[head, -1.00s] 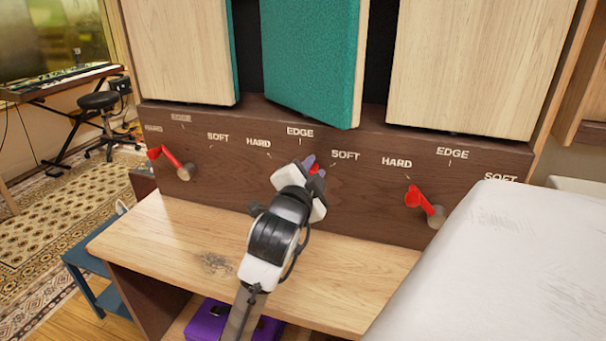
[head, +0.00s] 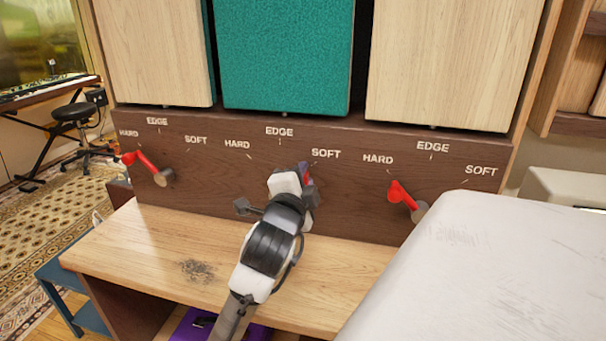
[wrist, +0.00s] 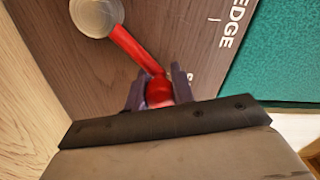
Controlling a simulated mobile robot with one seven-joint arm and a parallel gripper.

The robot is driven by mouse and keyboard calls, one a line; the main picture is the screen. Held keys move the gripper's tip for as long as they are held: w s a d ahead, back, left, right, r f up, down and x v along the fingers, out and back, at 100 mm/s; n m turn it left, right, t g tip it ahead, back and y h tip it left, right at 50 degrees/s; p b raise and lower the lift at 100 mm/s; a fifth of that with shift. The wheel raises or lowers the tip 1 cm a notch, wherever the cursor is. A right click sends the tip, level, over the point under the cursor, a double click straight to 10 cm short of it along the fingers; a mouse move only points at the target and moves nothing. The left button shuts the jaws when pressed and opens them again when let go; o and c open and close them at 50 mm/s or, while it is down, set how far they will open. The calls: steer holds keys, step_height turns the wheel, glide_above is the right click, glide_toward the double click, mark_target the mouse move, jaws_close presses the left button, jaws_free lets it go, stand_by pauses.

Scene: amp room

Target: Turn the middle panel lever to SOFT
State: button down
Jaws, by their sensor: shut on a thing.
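The middle lever is a red arm (wrist: 138,50) on a round metal pivot (wrist: 96,15), seen in the wrist view. My gripper (wrist: 158,88) is shut on its red knob end, a purple-grey finger on each side. The lever points toward the mostly hidden SOFT mark, past the EDGE label (wrist: 230,20). In the head view my gripper (head: 305,178) is below the middle SOFT label (head: 326,153) and hides most of the lever. The middle panel (head: 282,55) above shows its teal face nearly square to the front.
The left lever (head: 147,165) and right lever (head: 402,198) both point toward HARD. Pale wood panels (head: 155,55) flank the teal one.

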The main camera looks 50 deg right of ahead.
steer(key=shift+w, duration=0.15)
steer(key=c, duration=1.2)
jaws_free()
steer(key=shift+a, duration=0.15)
steer(key=b+v, duration=1.1)
steer(key=v, duration=0.2)
steer(key=shift+s+a+f, duration=0.1)
steer(key=shift+s+a, duration=0.15)
steer(key=shift+s, duration=0.05)
